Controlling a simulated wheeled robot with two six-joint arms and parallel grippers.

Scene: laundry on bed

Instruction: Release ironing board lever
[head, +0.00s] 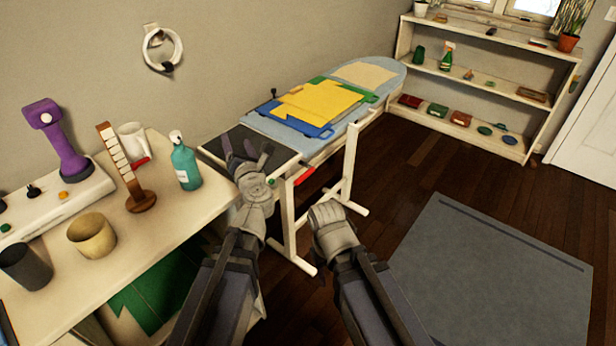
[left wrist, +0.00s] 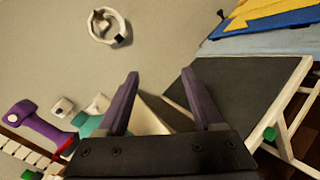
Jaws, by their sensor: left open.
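The ironing board (head: 388,74) stands along the wall, with a blue cover, white legs and a dark rest plate (head: 222,148) at its near end. A red lever (head: 304,177) shows under the board's near side edge. My left gripper (head: 246,153) is open and empty over the near end, left of the red lever and apart from it. In the left wrist view its two fingers (left wrist: 160,74) are spread, with the rest plate (left wrist: 240,90) to their right; the lever is not seen there. My right gripper (head: 330,215) is below and right of the lever; its fingers are not clear.
Folded yellow, blue and green clothes (head: 320,102) lie on the board. A desk (head: 195,208) with a teal bottle (head: 185,162), cups and a purple device (head: 58,140) stands at left. A grey mat (head: 480,275) covers the open floor at right, before a shelf (head: 480,91).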

